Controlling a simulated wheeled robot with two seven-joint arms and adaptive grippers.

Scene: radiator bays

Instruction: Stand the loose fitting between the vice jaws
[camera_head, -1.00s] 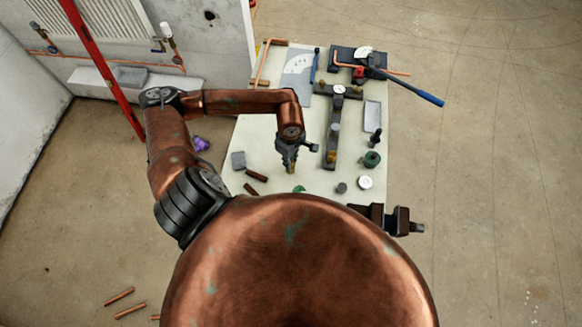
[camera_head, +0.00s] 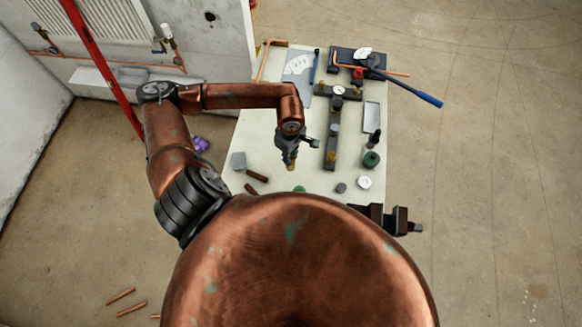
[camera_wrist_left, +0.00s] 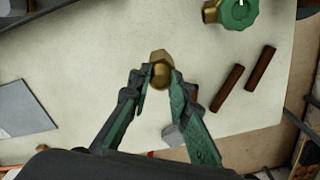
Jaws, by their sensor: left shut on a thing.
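My left gripper (camera_head: 290,163) hangs over the pale bench top and is shut on a small brass fitting (camera_wrist_left: 160,70). In the left wrist view the fitting sits between the two fingertips of the gripper (camera_wrist_left: 158,80). In the head view only a bit of brass shows below the fingers. The vice (camera_head: 390,219) is at the bench's near right edge, partly hidden behind my own body, so I cannot see the gap between its jaws well. My right gripper is not in view.
A dark manifold bar (camera_head: 332,145) with a gauge stands right of the gripper. A pipe bender with a blue handle (camera_head: 430,99) is at the back. Two brown pipe pieces (camera_wrist_left: 229,88), a green-handled valve (camera_wrist_left: 238,12) and a white roll (camera_head: 364,182) lie on the bench.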

